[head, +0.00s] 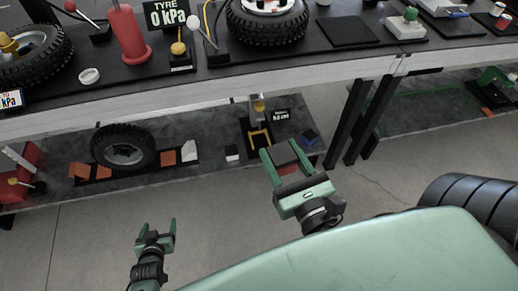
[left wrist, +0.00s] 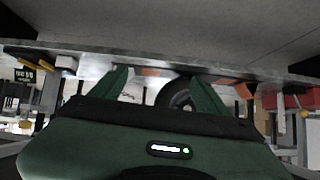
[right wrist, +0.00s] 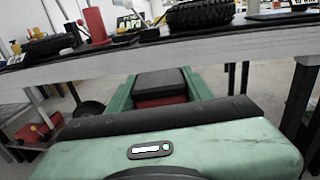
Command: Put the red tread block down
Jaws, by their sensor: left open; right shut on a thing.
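The red tread block (head: 285,158) is between the fingers of my right gripper (head: 281,150). In the right wrist view the block (right wrist: 160,88) shows a dark top and a red lower side, with both green fingers against its sides. The right gripper holds it in front of the lower shelf's right part, apart from the benches. My left gripper (head: 156,229) is open and empty, low over the floor, in front of the shelf. In the left wrist view its fingers (left wrist: 155,80) are spread wide with nothing between them.
The lower shelf (head: 222,172) holds a wheel (head: 123,147), orange chocks (head: 167,158), a yellow-framed gauge with a 0.0 cm display (head: 280,114) and a dark blue item (head: 309,137). The upper bench (head: 215,88) overhangs it. A dark leg (head: 352,125) stands right of my right gripper.

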